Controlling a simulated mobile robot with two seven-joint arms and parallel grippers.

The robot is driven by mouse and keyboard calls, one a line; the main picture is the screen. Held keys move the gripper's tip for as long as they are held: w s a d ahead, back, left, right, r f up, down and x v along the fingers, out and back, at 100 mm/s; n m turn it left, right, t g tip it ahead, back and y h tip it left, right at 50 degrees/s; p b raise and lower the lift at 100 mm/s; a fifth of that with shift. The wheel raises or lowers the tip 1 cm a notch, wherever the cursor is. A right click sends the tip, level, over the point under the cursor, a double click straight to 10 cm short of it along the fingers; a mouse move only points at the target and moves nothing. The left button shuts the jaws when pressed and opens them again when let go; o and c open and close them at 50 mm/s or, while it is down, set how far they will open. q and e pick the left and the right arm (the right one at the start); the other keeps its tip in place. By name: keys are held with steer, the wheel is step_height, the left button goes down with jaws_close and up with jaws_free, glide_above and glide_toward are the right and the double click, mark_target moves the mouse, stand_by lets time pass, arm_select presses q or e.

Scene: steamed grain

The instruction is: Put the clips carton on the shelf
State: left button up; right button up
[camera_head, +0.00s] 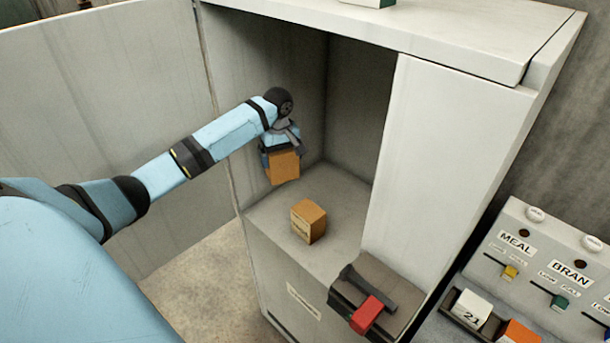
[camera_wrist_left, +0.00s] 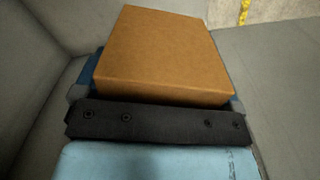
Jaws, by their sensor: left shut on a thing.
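My left gripper (camera_head: 280,147) is shut on a brown carton (camera_head: 283,167), which it holds inside the open cabinet, above the shelf (camera_head: 265,222). The held carton also shows in the left wrist view (camera_wrist_left: 160,55), seated against the dark gripper bar (camera_wrist_left: 155,120). A second brown carton (camera_head: 308,221) with small print on its front stands on the shelf, below and to the right of the held one, apart from it. I cannot read the print well enough to tell which carton is the clips carton. My right gripper is not in view.
The cabinet door (camera_head: 110,130) stands open on the left. A white panel (camera_head: 450,150) closes the cabinet's right side. A black latch with a red handle (camera_head: 366,314) juts out at the front. A control panel labelled MEAL and BRAN (camera_head: 545,262) is at the right. Shelf space is bare around the standing carton.

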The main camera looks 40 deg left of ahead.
mark_target(282, 169)
arm_select(q)
step_height(282, 169, down, 17)
steer(key=shift+r+p, duration=0.1)
steer(key=shift+p, duration=0.4)
steer(key=o, duration=0.8)
step_height(282, 169, up, 12)
steer(key=shift+b, duration=0.35)
